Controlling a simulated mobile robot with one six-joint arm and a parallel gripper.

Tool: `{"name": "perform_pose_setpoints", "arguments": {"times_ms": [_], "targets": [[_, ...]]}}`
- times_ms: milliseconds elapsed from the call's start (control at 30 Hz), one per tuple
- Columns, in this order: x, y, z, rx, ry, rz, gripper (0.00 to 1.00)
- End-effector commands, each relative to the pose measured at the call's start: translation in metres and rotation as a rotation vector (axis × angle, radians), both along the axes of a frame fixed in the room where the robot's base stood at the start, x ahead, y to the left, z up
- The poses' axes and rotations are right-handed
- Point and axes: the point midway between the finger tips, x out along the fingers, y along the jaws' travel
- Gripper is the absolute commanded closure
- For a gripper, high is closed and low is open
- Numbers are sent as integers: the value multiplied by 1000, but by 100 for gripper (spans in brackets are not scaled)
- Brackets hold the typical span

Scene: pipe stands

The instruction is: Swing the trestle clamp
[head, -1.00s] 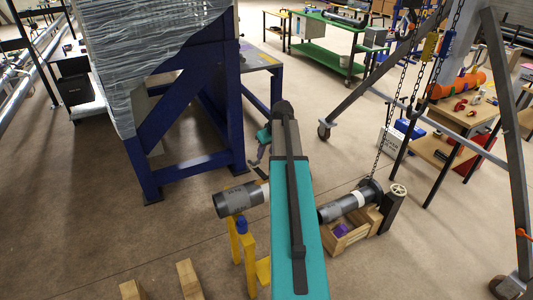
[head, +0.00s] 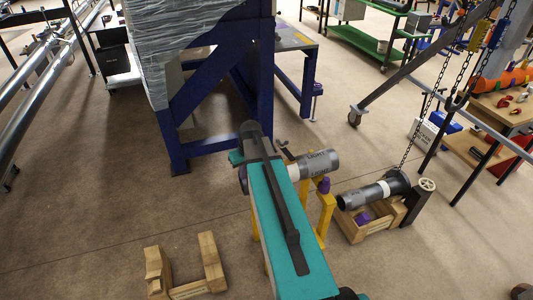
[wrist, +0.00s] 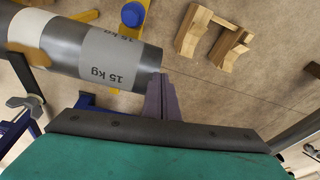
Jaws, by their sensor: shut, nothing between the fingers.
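A grey pipe (head: 320,163) with light label bands lies on the yellow trestle (head: 326,212), partly hidden by my arm. In the wrist view the pipe (wrist: 70,48) shows a "15 kg" band, and a blue knob (wrist: 132,14) sits on the yellow part beyond it. At the left a brownish pad (wrist: 30,54) crosses the pipe, with a wing-shaped nut (wrist: 18,102) beside it; these look like the clamp, cut off by the frame. My gripper (wrist: 161,80) is shut and empty, its purple-grey fingers close beside the pipe's end. Contact cannot be told. The head view hides it.
A wooden cradle (head: 185,288) stands on the floor at lower left. A second pipe (head: 375,191) lies over a wooden crate (head: 352,232) at right, near a hanging chain (head: 420,130). A blue frame (head: 265,85) stands behind. Floor between is clear.

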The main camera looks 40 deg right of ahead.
Motion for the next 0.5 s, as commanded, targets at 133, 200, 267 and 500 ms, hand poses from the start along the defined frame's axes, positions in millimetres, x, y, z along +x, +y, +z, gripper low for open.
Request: {"name": "perform_pose_setpoints", "arguments": {"times_ms": [133,200,267,500], "targets": [[-11,60,-25,6,45,27,100],[-17,84,-35,4,67,36,100],[-24,105,-44,4,86,45,100],[-67,185,-89,-8,177,81,100]]}}
